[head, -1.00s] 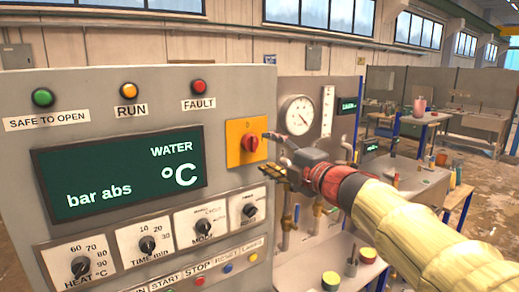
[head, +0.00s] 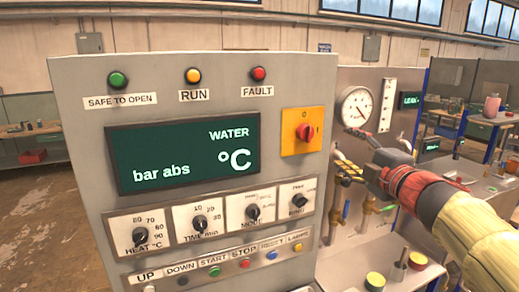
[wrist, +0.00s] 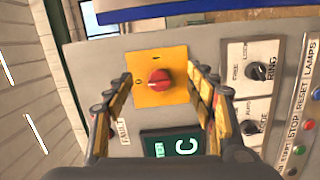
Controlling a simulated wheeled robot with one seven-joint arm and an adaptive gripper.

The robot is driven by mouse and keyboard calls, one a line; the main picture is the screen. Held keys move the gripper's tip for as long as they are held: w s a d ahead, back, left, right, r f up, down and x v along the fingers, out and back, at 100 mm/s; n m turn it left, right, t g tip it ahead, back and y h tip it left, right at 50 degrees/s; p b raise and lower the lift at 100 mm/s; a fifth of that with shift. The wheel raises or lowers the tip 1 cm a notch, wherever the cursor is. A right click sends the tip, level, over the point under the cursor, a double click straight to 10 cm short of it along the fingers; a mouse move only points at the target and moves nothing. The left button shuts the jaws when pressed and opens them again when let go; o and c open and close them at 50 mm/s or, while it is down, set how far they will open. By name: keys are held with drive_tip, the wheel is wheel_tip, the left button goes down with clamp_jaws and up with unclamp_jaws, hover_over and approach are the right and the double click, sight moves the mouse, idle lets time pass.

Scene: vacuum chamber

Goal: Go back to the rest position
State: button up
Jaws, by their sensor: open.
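My gripper (head: 342,150) is to the right of the control panel (head: 75,165) in the head view, on my arm coming from the right. It is open and empty, its two fingers spread in the wrist view (wrist: 160,95). The red rotary switch (head: 306,132) on its yellow plate (head: 290,145) is clear of the gripper in the head view. In the wrist view the red switch (wrist: 159,80) shows between the fingers, beyond them and apart from them.
The panel has a dark display (head: 150,160), several knobs and a row of buttons. A round gauge (head: 356,106) and brass valves stand behind my gripper. Floor at the left is open.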

drive_tip(key=s+d+f+m+g+h, duration=0.35)
drive_tip(key=d+f+m+h, duration=0.5)
drive_tip(key=d+m, duration=0.3)
drive_tip(key=s+f+m+g, duration=0.4)
drive_tip(key=s+f, duration=0.4)
drive_tip(key=f, duration=0.1)
drive_tip(key=s+a+f+m+g+y+b, duration=0.1)
drive_tip(key=s+a+f+m+g, duration=0.15)
drive_tip(key=s+f, duration=0.3)
drive_tip(key=s+a+f+m+g+y+b, duration=0.1)
drive_tip(key=s+a+f, duration=0.3)
drive_tip(key=s+f, duration=0.15)
drive_tip(key=s+a+f+y, duration=0.2)
drive_tip(key=s+a, duration=0.2)
drive_tip(key=a, duration=0.2)
drive_tip(key=s+a+f+g+y+b, duration=0.1)
drive_tip(key=s+a+f, duration=0.2)
drive_tip(key=a, duration=0.3)
drive_tip(key=shift+s+a+f+y, duration=0.15)
drive_tip(key=shift+s+f+y, duration=0.1)
drive_tip(key=shift+s+y, duration=0.1)
